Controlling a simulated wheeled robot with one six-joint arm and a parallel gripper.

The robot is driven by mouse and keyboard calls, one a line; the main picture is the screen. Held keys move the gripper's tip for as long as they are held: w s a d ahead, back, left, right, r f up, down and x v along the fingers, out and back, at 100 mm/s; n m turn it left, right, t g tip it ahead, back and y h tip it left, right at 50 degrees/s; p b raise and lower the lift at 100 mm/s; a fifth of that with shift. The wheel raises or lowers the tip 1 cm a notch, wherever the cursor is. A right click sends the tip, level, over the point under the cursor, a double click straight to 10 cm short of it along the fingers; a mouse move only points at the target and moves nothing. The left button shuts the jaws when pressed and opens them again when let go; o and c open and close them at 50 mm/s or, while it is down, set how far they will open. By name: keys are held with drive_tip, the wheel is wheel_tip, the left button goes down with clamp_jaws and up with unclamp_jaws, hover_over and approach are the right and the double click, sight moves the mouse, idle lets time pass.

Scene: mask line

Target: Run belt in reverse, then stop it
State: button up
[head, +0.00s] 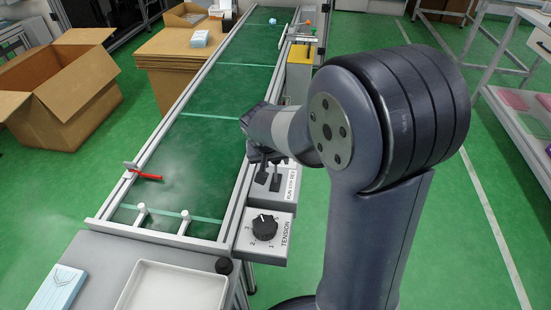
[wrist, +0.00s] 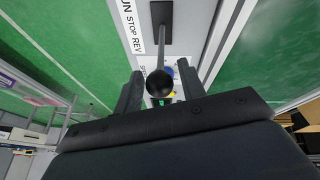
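The belt (head: 205,150) is a long green conveyor running away from me in the head view. A control box with a RUN STOP REV label (head: 291,184) stands at its right edge, partly hidden by my arm. In the wrist view, the lever's black ball knob (wrist: 160,84) sits between my two fingers, and its rod rises from a dark slot plate (wrist: 163,15) beside the label (wrist: 133,28). My gripper (wrist: 161,88) is open around the knob, with small gaps at both sides. It also shows over the control box in the head view (head: 268,160).
A tension dial (head: 264,227) is in front of the control box. A red-handled tool (head: 145,175) is at the belt's left edge. A white tray (head: 172,289) is at the near end. A yellow box (head: 299,72) stands beyond my gripper. An open carton (head: 60,95) is at left.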

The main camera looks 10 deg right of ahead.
drive_tip(key=shift+o, duration=0.9)
drive_tip(key=shift+r, duration=0.25)
drive_tip(key=p+v, duration=0.2)
drive_tip(key=v, duration=0.8)
drive_tip(key=shift+s+p, duration=0.15)
drive_tip(key=shift+p, duration=0.15)
drive_tip(key=shift+r, duration=0.1)
drive_tip(key=b+x, duration=0.2)
drive_tip(key=x, duration=0.9)
drive_tip(key=shift+b, duration=0.35)
drive_tip(key=shift+r, duration=0.1)
